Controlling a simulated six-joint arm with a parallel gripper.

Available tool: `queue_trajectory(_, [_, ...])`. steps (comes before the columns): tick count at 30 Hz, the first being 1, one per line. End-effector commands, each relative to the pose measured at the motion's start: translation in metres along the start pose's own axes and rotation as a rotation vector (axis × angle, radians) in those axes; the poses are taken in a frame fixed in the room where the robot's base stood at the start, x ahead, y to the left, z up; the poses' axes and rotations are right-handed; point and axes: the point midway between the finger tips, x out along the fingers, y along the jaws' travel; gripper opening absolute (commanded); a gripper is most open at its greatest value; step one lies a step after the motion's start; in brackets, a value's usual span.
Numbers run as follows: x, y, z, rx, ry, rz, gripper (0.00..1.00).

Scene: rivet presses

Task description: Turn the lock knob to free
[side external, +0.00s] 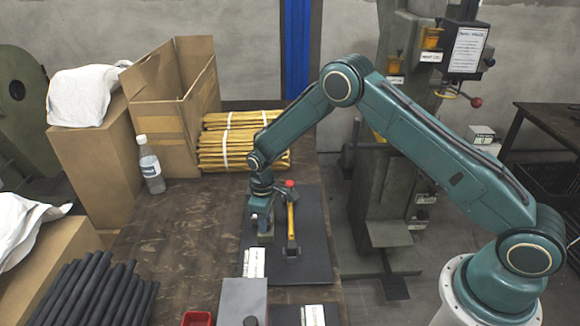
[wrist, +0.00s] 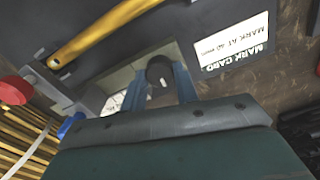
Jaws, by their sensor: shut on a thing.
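The lock knob (wrist: 160,70) is a dark round piece in the wrist view, on a pale grey block (wrist: 122,78). My gripper (wrist: 160,88) has its two blue fingers on either side of the knob and is shut on it. In the side view my gripper (side external: 261,222) points down over the dark plate, and the knob is hidden there by the fingers. A yellow lever (side external: 291,222) with a red ball end (side external: 290,184) is just right of my gripper. The knob's turned position cannot be read.
The fixture sits on a dark plate (side external: 315,245) on the brown table (side external: 180,240). A white label (wrist: 232,45) lies beside it. Bundled yellow rods (side external: 225,150) and an open carton (side external: 150,95) stand behind. A grey box (side external: 240,300) is in front.

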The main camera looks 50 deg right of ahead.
Motion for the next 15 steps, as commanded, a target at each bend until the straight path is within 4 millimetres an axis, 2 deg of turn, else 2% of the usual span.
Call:
queue_trajectory(2, [-0.0011, 0.0001, -0.0006, -0.002, 0.002, 0.000, 0.07])
queue_trajectory(3, [-0.0011, 0.0001, -0.0006, -0.002, 0.002, 0.000, 0.38])
queue_trajectory(5, [-0.0009, 0.0000, -0.0006, -0.001, 0.001, 0.000, 0.49])
queue_trajectory(6, [-0.0008, 0.0000, -0.0005, -0.001, 0.001, 0.000, 0.52])
queue_trajectory(15, [-0.0009, 0.0001, -0.0003, 0.000, 0.001, 0.000, 0.52])
